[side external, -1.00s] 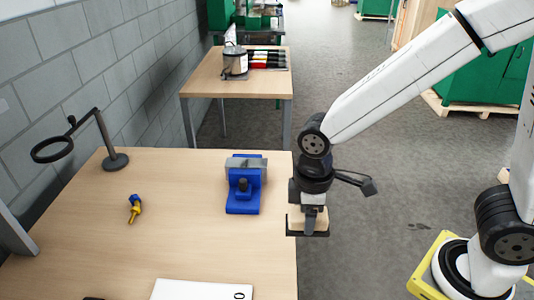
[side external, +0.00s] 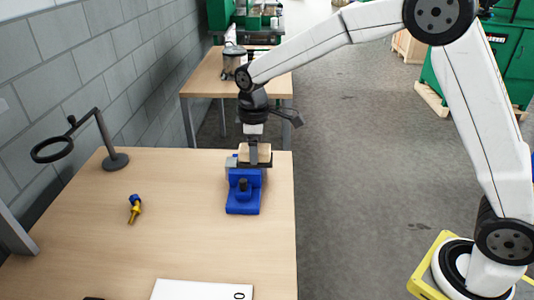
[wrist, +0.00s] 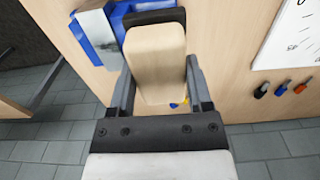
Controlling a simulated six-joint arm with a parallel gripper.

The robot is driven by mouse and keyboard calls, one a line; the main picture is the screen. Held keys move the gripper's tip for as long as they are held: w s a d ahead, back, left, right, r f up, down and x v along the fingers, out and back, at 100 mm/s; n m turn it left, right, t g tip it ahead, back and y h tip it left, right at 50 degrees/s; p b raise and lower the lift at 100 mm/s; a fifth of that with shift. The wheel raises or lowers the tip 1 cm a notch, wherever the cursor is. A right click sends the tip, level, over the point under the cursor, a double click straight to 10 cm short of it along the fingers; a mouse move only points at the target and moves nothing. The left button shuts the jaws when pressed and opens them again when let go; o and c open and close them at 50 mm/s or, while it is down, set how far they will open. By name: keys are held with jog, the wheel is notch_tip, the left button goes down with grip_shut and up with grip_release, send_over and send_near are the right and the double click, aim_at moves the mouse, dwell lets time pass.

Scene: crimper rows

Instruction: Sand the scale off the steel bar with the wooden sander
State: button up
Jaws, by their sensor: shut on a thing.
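The steel bar (side external: 231,162) is a grey piece clamped across the blue vise (side external: 243,200) near the bench's right edge. Its left end also shows in the wrist view (wrist: 97,35); the rest is hidden behind the sander. The wooden sander (side external: 262,150) is a pale block with a dark base, and it fills the middle of the wrist view (wrist: 158,60). My gripper (side external: 254,151) is shut on the sander's block, one finger on each side. The sander is over the vise and bar; I cannot tell if its base touches the bar.
A magnifier on a stand (side external: 115,160) stands at the back left of the bench. A blue-and-yellow tool (side external: 134,208) lies left of the vise, and a white sheet (side external: 202,290) lies at the front. The bench between is clear. Another table (side external: 207,80) stands behind.

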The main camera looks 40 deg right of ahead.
jog(key=w+d, duration=0.5)
jog(key=w, duration=0.2)
jog(key=shift+f, duration=3.45)
jog(key=shift+w+a+f, duration=0.35)
jog(key=shift+a+f, duration=0.1)
jog(key=shift+f, duration=0.15)
jog(key=shift+c, duration=0.6)
jog(key=shift+w+a, duration=1)
jog(key=shift+s+d, duration=1.4)
notch_tip(320, 180, up, 8)
jog(key=shift+s+a+r, duration=0.1)
